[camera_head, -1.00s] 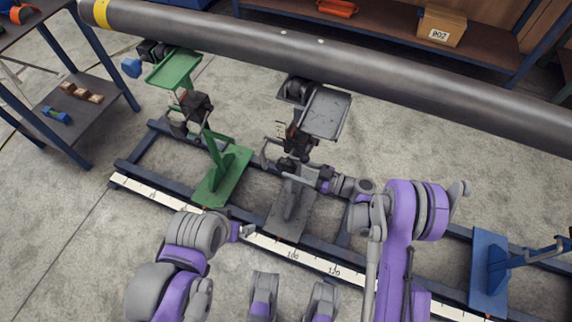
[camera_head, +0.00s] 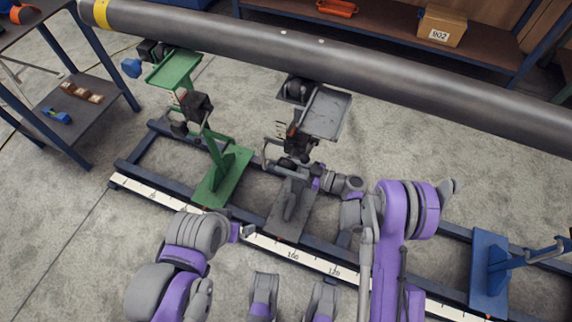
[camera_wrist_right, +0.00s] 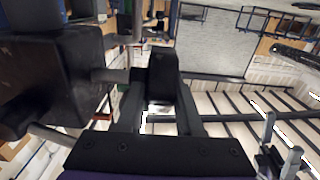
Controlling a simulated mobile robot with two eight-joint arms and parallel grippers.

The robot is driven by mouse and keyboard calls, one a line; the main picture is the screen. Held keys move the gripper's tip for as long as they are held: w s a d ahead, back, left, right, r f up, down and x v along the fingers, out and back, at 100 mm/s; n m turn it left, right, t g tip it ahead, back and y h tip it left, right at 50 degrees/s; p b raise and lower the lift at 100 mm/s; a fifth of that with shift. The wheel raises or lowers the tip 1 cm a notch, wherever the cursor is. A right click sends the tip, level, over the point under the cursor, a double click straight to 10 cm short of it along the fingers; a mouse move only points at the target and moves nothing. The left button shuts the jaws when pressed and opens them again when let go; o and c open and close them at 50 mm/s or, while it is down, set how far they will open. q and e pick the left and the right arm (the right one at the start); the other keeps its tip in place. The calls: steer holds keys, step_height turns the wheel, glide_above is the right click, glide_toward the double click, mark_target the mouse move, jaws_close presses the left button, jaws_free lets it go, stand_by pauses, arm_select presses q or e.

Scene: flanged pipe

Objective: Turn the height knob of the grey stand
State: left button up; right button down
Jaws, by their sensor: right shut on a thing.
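The grey stand shows in the middle of the head view, with its flat grey top plate (camera_head: 327,112) beside the pipe and its grey base (camera_head: 288,215) on the rail frame. My right gripper (camera_head: 292,163) is at the dark middle part of the stand, below the plate. In the right wrist view, its two dark fingers (camera_wrist_right: 160,108) are shut on a black block-like knob (camera_wrist_right: 162,68). The knob's far side is hidden. My left gripper (camera_head: 242,232) is low, left of the grey base and apart from it; its jaws are too small to read.
A large dark pipe (camera_head: 330,62) crosses above the stands. A green stand (camera_head: 222,178) is close on the left, a blue stand (camera_head: 490,270) at the right. The rail frame (camera_head: 400,258) carries a white scale. A shelf table (camera_head: 75,115) stands at the left.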

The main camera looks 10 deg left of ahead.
steer(key=shift+f+y+b, duration=0.2)
steer(key=shift+y+b, duration=0.2)
steer(key=shift+b, duration=0.35)
steer(key=t+y+b, duration=0.1)
steer(key=y+b, duration=0.3)
steer(key=b, duration=0.2)
steer(key=shift+d+f+y, duration=0.1)
steer(key=shift+d+y, duration=0.05)
steer(key=shift+y, duration=0.15)
steer(key=shift+y+b, duration=0.7)
steer(key=shift+b, duration=0.05)
steer(key=shift+d+r+t+y+b, duration=0.1)
steer(key=shift+r+t+y+b, duration=0.2)
steer(key=shift+y, duration=0.6)
steer(key=shift+f, duration=0.1)
steer(key=c, duration=0.6)
jaws_free()
steer(key=shift+o, duration=0.2)
